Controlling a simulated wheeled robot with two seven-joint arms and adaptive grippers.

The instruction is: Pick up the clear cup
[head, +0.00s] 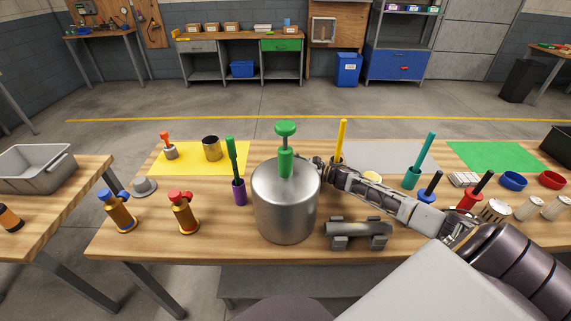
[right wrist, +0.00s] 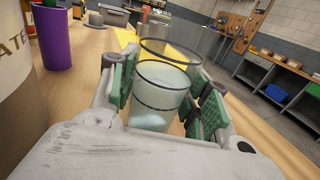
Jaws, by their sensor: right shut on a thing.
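The clear cup (right wrist: 158,108) shows in the right wrist view, with a dark rim and pale contents low inside. My right gripper (right wrist: 165,88) has a green pad on each side of it and is shut on it. In the head view my right arm reaches in from the right to the gripper (head: 322,166), behind the large metal tank (head: 285,212) with the green plunger. The cup is hidden there. A second see-through, dark-rimmed vessel (right wrist: 172,48) stands beyond the cup in the wrist view. My left gripper is out of view.
A purple holder (head: 239,192) stands left of the tank, and a grey clamp-like part (head: 357,232) lies to its front right. A yellow mat (head: 185,153) lies at the back left. Several tools crowd the right side.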

